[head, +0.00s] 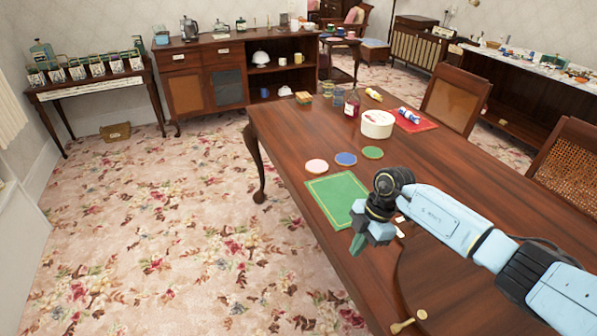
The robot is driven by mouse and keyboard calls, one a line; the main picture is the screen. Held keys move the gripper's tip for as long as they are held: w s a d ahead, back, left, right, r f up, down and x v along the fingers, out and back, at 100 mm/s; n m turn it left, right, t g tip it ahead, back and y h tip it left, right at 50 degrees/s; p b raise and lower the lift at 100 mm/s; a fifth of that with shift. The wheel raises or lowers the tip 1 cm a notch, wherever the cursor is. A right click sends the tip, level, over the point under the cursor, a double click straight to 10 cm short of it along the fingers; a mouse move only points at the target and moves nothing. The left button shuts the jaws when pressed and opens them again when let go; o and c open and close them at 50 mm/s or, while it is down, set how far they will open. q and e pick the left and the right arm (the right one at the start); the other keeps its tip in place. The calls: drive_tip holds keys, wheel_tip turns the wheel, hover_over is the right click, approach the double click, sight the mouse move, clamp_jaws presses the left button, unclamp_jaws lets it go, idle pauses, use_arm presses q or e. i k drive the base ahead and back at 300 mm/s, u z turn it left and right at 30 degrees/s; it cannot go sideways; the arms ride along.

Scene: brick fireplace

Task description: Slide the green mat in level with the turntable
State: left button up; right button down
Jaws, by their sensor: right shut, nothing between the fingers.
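The green mat (333,196) lies flat on the wooden table, close to its left edge. It has a thin pale border line, and my right gripper hides its near right corner. My right gripper (357,245) is shut and empty, pointing down at the near end of the mat. I cannot tell whether it touches the mat or table. A dark round wooden piece (425,278), which looks like the turntable, lies nearer to me, partly hidden under my right arm. My left gripper is out of view.
Pink (317,166), blue (346,159) and green (372,153) coasters lie just beyond the mat. A white round tin (377,124), a red mat (413,121) and jars stand farther back. A brass-coloured object (408,321) lies near the front edge. Chairs line the right side.

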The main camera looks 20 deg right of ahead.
sight(336, 194)
drive_tip(key=i, duration=0.95)
